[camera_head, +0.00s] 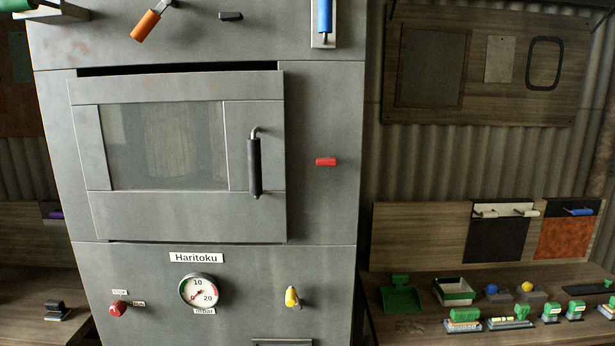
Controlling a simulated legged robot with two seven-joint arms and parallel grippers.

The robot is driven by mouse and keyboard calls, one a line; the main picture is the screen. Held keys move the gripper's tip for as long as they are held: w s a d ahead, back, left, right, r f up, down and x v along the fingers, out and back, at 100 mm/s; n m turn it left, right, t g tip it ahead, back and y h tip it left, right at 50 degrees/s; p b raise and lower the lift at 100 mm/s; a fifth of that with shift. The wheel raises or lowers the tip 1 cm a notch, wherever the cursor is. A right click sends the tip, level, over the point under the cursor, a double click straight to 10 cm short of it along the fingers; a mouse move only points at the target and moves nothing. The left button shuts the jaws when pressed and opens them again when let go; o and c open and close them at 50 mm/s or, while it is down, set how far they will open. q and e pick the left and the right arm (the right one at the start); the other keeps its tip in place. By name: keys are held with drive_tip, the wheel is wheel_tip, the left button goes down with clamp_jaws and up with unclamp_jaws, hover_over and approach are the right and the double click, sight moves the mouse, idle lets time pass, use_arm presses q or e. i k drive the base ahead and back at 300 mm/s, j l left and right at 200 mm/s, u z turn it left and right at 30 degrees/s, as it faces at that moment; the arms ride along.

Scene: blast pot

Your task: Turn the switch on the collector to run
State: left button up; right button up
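A grey metal cabinet (322,208) labelled Haritoku fills the left and middle of the head view. At its lower left a red knob (118,308) sits between two small labels; the right one appears to read RUN (139,303) and the upper one (120,292) seems to read STOP. The knob's exact setting is too small to tell. Neither of my grippers is in view.
A bench (400,325) at right holds several stamps and trays. The space before the cabinet looks clear.

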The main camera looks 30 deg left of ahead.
sight(118, 308)
drive_tip(key=u, duration=1.7)
